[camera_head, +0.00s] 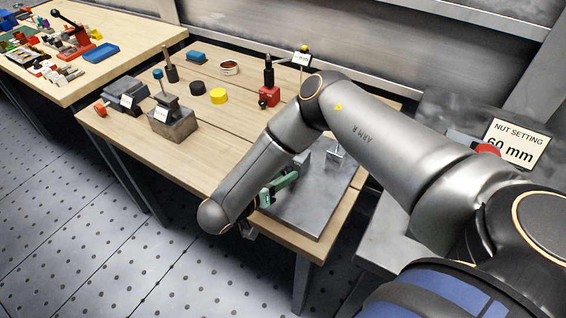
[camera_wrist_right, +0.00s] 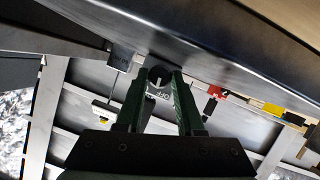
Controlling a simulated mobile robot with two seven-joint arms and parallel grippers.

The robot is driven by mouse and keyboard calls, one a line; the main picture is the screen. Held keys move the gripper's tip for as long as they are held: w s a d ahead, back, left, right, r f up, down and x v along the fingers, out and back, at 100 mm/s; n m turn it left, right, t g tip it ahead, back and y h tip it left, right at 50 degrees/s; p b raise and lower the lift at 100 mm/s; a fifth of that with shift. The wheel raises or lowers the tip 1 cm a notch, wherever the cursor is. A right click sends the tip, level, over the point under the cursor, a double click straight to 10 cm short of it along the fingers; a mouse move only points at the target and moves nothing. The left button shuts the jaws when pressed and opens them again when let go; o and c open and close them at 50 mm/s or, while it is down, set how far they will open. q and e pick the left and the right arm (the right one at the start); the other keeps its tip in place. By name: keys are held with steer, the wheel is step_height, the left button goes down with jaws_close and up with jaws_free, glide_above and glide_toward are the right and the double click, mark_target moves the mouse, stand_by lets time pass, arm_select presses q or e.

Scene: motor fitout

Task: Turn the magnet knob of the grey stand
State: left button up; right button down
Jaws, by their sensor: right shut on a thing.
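My right gripper (camera_wrist_right: 158,80) shows in the wrist view with its green fingers closed around a dark round part that looks like the magnet knob (camera_wrist_right: 158,72). In the head view the right gripper (camera_head: 279,188) is partly hidden behind my own forearm, low at the left edge of a grey metal plate (camera_head: 300,212) at the table's front right. An upright grey metal piece (camera_head: 335,156) stands on this plate; I cannot tell whether it belongs to the grey stand. The knob is hidden in the head view. My left gripper is not in view.
Two labelled grey blocks (camera_head: 174,125) (camera_head: 126,103) stand at the table's left. A "60 mm" sign (camera_head: 513,143) is at the right.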

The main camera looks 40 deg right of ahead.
steer(key=shift+n, duration=0.4)
steer(key=c, duration=0.5)
jaws_free()
